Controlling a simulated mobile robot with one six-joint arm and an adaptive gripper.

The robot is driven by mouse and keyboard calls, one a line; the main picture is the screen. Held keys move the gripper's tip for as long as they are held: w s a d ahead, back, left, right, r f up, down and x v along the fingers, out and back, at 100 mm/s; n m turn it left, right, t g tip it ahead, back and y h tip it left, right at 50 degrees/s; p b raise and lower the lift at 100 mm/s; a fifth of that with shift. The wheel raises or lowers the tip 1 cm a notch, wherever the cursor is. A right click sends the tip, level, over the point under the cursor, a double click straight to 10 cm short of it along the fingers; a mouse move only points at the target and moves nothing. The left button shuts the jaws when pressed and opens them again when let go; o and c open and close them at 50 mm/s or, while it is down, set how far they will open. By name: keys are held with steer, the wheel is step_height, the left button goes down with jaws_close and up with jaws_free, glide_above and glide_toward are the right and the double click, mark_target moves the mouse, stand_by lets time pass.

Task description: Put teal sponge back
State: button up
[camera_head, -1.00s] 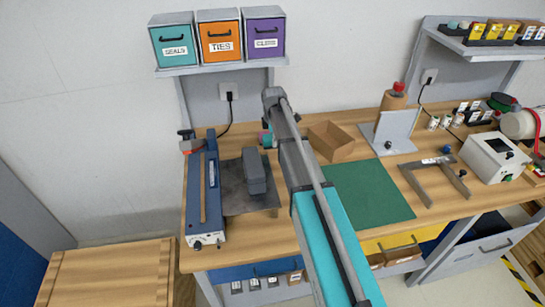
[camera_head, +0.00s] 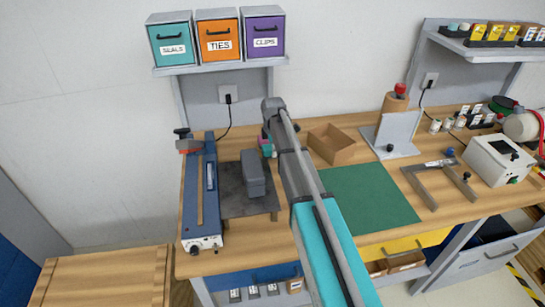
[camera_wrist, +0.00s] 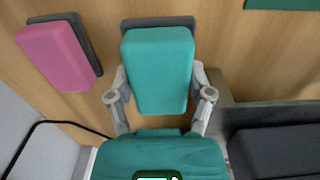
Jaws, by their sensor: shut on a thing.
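The teal sponge (camera_wrist: 158,68) is between the two fingers of my gripper (camera_wrist: 160,98) in the wrist view. My gripper is shut on its sides. A dark grey holder (camera_wrist: 158,23) shows behind the sponge's far edge; I cannot tell whether the sponge touches it. A pink sponge (camera_wrist: 54,55) lies on a similar grey holder (camera_wrist: 86,42) to the left. In the head view my arm hides most of the gripper, and only small bits of pink and teal show beside it.
A grey block (camera_head: 252,174) stands on a dark plate beside a blue long-bodied device (camera_head: 203,200). An open cardboard box (camera_head: 331,143) and a green mat (camera_head: 368,198) are right of my arm. A black cable (camera_wrist: 35,124) runs near the wrist view's left edge.

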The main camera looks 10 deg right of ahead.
steer(key=shift+f+b, duration=1.45)
steer(key=shift+f, duration=0.2)
steer(key=shift+f, duration=0.15)
steer(key=o, duration=1.2)
steer(key=shift+r, duration=0.2)
step_height(320, 180, up, 12)
steer(key=p, duration=1.2)
steer(key=shift+s, duration=0.1)
